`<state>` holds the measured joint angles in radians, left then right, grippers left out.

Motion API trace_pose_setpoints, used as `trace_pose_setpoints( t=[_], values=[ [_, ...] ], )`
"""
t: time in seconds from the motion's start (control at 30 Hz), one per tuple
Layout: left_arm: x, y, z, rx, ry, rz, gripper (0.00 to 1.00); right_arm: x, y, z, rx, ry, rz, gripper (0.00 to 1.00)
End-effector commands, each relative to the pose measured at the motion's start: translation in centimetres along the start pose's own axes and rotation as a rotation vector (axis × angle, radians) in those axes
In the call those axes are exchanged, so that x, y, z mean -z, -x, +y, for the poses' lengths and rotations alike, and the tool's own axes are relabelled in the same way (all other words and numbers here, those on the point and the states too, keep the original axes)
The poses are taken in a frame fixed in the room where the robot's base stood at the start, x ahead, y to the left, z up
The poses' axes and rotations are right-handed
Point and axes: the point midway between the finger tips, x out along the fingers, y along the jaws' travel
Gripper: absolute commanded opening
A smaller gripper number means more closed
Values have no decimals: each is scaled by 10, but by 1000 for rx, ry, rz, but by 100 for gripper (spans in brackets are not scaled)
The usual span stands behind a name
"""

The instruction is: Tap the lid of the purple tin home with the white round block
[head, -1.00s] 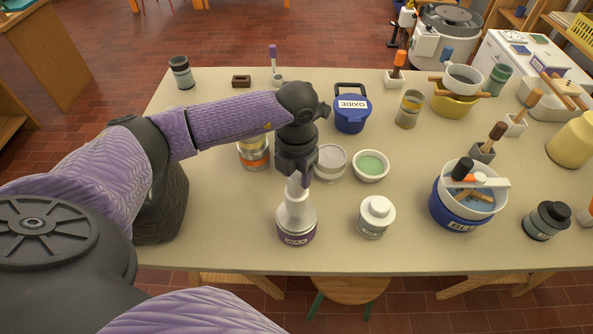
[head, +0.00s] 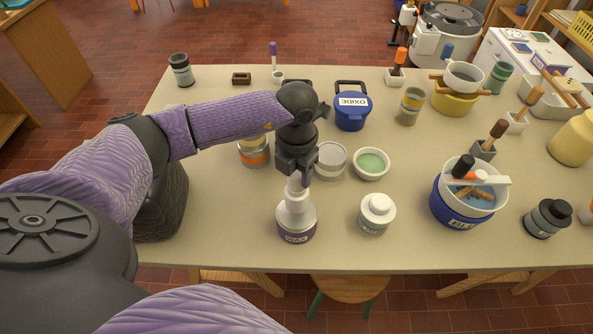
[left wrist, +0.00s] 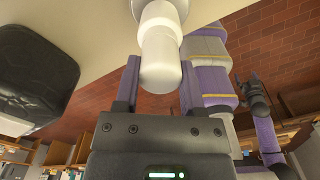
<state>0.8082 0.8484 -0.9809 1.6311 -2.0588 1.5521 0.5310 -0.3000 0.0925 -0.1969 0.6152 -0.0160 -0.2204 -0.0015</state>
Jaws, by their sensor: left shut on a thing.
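The purple tin (head: 297,236), with a WAX label, stands upright near the table's front edge. Its pale lid (head: 311,217) is on top; I cannot tell how far it is seated. My left gripper (head: 299,181) is above the tin, shut on the narrow part of the white round block (head: 294,203). The block's wide end points down at the lid, touching or very close. In the left wrist view the block (left wrist: 160,65) sits between the fingers of the left gripper (left wrist: 160,82). A small dark gripper, seemingly my right (left wrist: 256,95), shows there; its jaws are unclear.
A white lidded jar (head: 376,214) stands right of the tin. Behind are a grey-white tin (head: 330,161), a green-filled bowl (head: 371,163) and an orange-banded jar (head: 254,152). A blue bucket (head: 452,210) is further right. The table left of the tin is clear.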

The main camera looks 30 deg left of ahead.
Motion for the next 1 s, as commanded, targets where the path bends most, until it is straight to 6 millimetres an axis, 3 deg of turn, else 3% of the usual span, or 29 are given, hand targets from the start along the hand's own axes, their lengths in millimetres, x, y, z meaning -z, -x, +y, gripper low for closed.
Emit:
trace_pose_setpoints(
  t=[0.27,0.6,1.0],
  values=[
    [0,4,0,0,0,0,0,0,3,-1,1,-1,1,100],
    [0,53,0,0,1,-3,0,6,44,1,0,-1,8,100],
    [0,49,0,0,0,-1,0,5,40,1,0,-1,7,100]
  ],
)
